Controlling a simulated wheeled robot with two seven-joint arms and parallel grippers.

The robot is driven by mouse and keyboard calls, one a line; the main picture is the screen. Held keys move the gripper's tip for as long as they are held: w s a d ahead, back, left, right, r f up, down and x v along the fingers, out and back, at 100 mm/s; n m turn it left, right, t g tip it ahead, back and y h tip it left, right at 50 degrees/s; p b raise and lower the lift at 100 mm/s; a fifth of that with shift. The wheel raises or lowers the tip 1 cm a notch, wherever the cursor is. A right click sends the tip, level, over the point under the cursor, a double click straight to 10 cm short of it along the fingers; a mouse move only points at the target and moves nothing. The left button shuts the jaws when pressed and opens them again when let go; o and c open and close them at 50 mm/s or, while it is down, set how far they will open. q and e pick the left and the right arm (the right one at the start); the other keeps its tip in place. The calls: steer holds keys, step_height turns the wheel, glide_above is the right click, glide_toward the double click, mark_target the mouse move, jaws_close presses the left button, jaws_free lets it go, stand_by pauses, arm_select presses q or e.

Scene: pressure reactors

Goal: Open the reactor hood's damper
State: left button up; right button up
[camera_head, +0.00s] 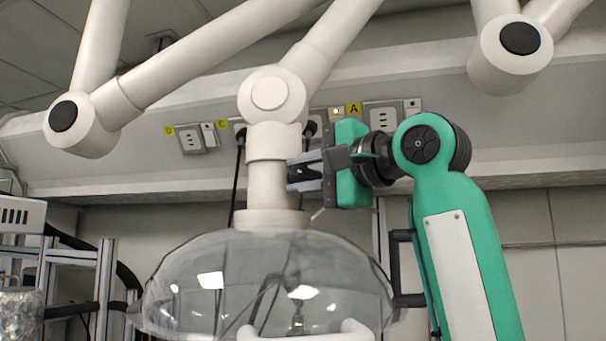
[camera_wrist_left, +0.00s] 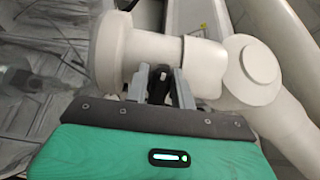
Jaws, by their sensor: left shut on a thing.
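The reactor hood is a clear dome (camera_head: 190,285) hanging below a white jointed extraction arm, with a white duct neck (camera_head: 266,188) above it. My left gripper (camera_head: 298,173), green with grey fingers, is at the right side of this neck, above the dome. In the left wrist view the gripper (camera_wrist_left: 160,80) is shut on a small black damper handle (camera_wrist_left: 158,74) that sticks out of the white duct (camera_wrist_left: 115,55). The fingers partly hide the handle, so its exact angle is hard to tell. My right gripper is in neither view.
White jointed extraction arms (camera_head: 500,55) cross the top. A wall panel with sockets (camera_head: 190,140) and yellow labels runs behind. A metal frame (camera_head: 104,280) and a foil-wrapped object (camera_head: 20,312) stand at the left. Dark cables hang behind the neck.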

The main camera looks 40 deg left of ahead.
arm_select(q)
steer(key=o, duration=0.8)
steer(key=shift+o, duration=0.2)
steer(key=d+b, duration=0.4)
steer(key=d, duration=1)
steer(key=shift+w, duration=0.35)
